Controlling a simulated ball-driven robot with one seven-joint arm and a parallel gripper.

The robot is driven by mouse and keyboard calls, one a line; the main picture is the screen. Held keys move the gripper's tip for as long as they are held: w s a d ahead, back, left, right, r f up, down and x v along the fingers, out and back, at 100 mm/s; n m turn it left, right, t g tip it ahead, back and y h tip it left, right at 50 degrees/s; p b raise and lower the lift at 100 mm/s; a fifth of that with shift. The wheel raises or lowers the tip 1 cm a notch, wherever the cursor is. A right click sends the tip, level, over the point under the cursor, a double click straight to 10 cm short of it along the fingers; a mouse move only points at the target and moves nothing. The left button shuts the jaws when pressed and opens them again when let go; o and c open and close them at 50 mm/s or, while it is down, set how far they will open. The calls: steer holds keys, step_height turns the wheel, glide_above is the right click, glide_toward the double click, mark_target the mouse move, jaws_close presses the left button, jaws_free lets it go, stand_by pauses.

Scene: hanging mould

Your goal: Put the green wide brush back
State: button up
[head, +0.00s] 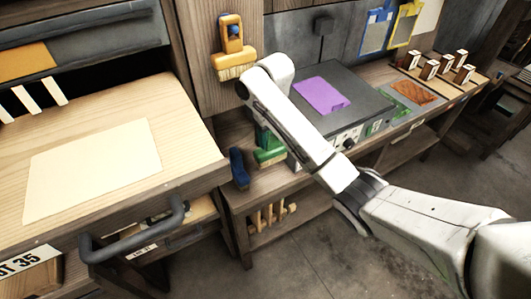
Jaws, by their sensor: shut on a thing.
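The green brush (268,149) shows low beside the left end of the workbench, just left of my forearm. It has a green body, and its upper part is partly covered by my arm. My arm reaches in from the lower right and bends near the wooden post. My gripper's fingers do not show, so I cannot see what they hold or whether they touch the green brush.
A yellow brush (235,60) hangs on the wooden post, bristles down. A blue brush (238,167) is left of the green one. A purple sheet (321,95) lies on a dark machine (352,104). A drawer cabinet (190,145) with a protruding handle (135,235) fills the left.

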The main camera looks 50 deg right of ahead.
steer(key=w+d+f+b, duration=0.1)
steer(key=w+f, duration=0.3)
steer(key=f, duration=0.4)
steer(key=shift+d+f, duration=0.3)
steer(key=shift+w+b, duration=0.1)
steer(key=shift+b, duration=0.2)
steer(key=shift+f, duration=0.15)
steer(key=o, duration=1)
step_height(320, 180, up, 12)
steer(key=shift+r+p, duration=0.2)
steer(key=shift+p, duration=0.6)
